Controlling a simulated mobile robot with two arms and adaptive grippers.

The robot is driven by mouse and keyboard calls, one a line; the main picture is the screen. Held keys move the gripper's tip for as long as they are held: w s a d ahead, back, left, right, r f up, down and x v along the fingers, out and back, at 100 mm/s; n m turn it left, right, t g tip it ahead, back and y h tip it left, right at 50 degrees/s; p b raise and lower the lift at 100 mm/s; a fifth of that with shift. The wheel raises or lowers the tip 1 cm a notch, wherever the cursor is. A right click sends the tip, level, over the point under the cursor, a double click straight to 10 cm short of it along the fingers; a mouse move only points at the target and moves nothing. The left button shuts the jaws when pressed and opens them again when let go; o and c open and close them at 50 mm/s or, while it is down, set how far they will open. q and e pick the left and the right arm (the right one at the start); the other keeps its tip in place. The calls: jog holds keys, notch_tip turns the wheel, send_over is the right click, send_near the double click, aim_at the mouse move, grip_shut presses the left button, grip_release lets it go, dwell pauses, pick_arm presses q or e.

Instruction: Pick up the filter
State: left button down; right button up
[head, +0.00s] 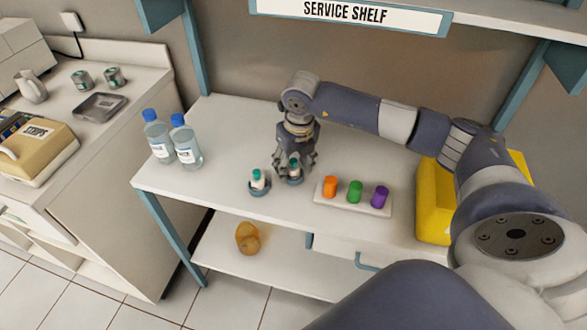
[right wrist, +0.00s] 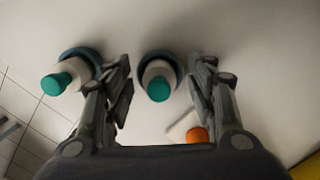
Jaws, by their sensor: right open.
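Two small white cylinders with teal caps stand in round dark holders on the white table; no label tells which is the filter. One white cylinder (head: 258,181) stands at the left, and it also shows in the right wrist view (right wrist: 66,78). The other white cylinder (right wrist: 159,82) stands between the spread fingers of my right gripper (head: 294,172), with visible space on both sides in the right wrist view. My right gripper points down over it, open and empty. In the head view its fingers partly hide that cylinder. My left gripper is out of view.
A white block (head: 352,198) with orange, green and purple pieces stands close to the right. Two blue-capped bottles (head: 186,142) stand at the left. A yellow bin (head: 433,205) is at the right end. The service shelf (head: 349,14) hangs above the back.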

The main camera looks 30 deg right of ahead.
jog(key=shift+c, duration=0.6)
jog(key=c, duration=0.8)
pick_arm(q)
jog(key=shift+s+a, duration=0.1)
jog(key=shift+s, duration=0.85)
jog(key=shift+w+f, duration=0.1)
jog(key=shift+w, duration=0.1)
pick_arm(e)
jog(key=shift+r, duration=0.15)
